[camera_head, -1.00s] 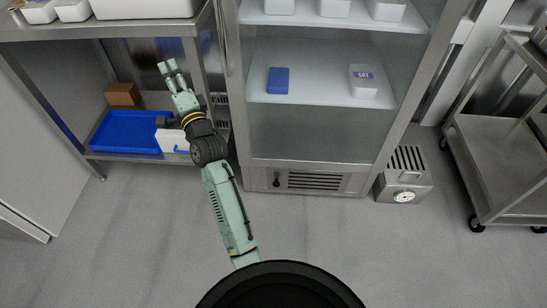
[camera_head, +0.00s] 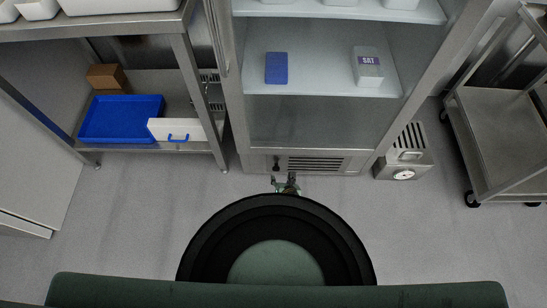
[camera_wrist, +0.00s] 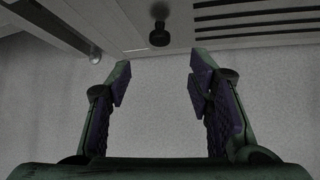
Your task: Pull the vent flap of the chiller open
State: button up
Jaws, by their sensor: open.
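The chiller (camera_head: 320,126) is a tall steel cabinet with a clear front, standing in the middle of the head view. The vent panel at its foot has dark louvres (camera_head: 315,164) and a small black knob (camera_head: 277,163) to their left. The knob (camera_wrist: 159,36) also shows at the top of the wrist view, with the louvres (camera_wrist: 255,22) to its right. The panel looks closed. My gripper (camera_head: 287,181) is low in front of the panel. In the wrist view my gripper (camera_wrist: 160,70) is open and empty, its fingertips apart from the knob, which lies beyond and between them.
A steel shelf unit at left holds a blue tray (camera_head: 120,119), a brown box (camera_head: 105,76) and a white bin with a blue handle (camera_head: 178,130). A steel box with a dial (camera_head: 404,165) stands right of the chiller. A steel cart (camera_head: 500,130) is farther right.

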aim_at(276, 170)
jog(key=b+x, duration=0.5)
jog(key=x, duration=0.5)
jog(key=shift+w+a+f, duration=0.15)
jog(key=shift+w+f, duration=0.1)
jog(key=shift+f, duration=0.05)
jog(key=shift+w, duration=0.15)
grip_shut()
dwell(0.4)
